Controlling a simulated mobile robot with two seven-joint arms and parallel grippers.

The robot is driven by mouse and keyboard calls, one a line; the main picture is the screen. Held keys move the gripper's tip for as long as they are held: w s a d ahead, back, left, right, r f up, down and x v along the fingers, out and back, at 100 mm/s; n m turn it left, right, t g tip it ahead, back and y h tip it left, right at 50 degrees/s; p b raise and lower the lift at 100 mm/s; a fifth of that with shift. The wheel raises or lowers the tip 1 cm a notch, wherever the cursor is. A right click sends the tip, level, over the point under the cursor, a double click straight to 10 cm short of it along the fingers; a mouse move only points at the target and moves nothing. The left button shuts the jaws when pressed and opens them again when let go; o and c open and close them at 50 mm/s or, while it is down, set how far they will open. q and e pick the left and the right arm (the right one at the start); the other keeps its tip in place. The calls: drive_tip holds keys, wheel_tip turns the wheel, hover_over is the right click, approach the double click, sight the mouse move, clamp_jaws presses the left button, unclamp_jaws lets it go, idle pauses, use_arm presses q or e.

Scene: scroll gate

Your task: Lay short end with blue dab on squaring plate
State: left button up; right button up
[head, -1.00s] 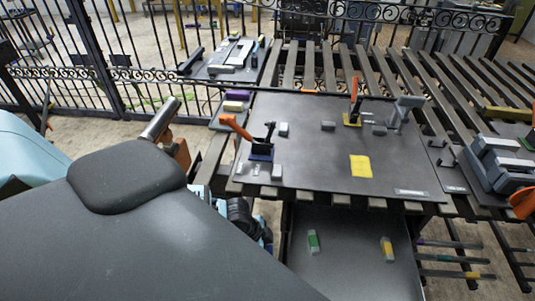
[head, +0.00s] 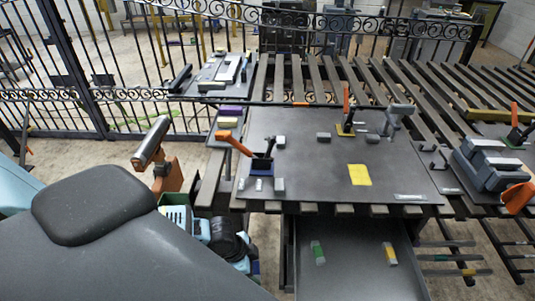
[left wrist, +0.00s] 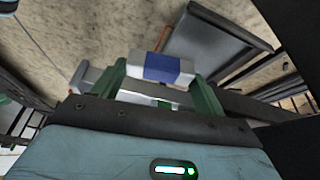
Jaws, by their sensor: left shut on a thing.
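The short end with the blue dab (left wrist: 163,68) is a pale grey bar piece held between the green fingers of my left gripper (left wrist: 160,85) in the left wrist view. Its blue band faces the camera. In the head view my left gripper (head: 250,262) is low beside the table's front left, left of the lower tray; its fingers are mostly hidden behind my arm. The squaring plate (head: 300,175) is the dark flat top with small grey blocks, a yellow square (head: 360,174) and two orange-handled clamps (head: 262,162) (head: 346,120). My right gripper is not in view.
The lower tray (head: 350,280) holds a green-dabbed piece (head: 318,252) and a yellow-dabbed piece (head: 390,254). Colour-marked rods (head: 455,272) lie at right. A grey vise (head: 490,165) stands right of the plate. The plate's middle is largely bare.

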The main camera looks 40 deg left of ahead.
use_arm(q)
drive_tip(key=d+r+n+t+y, duration=0.1)
drive_tip(key=d+r+n, duration=0.2)
drive_tip(key=r+n, duration=0.2)
drive_tip(key=d+r+n+y, duration=0.2)
drive_tip(key=r+n, duration=0.3)
drive_tip(key=r, duration=0.4)
drive_tip(key=shift+s+d+t, duration=0.25)
drive_tip(key=shift+d+t, duration=0.15)
drive_tip(key=shift+d, duration=0.05)
drive_tip(key=shift+w+r, duration=0.1)
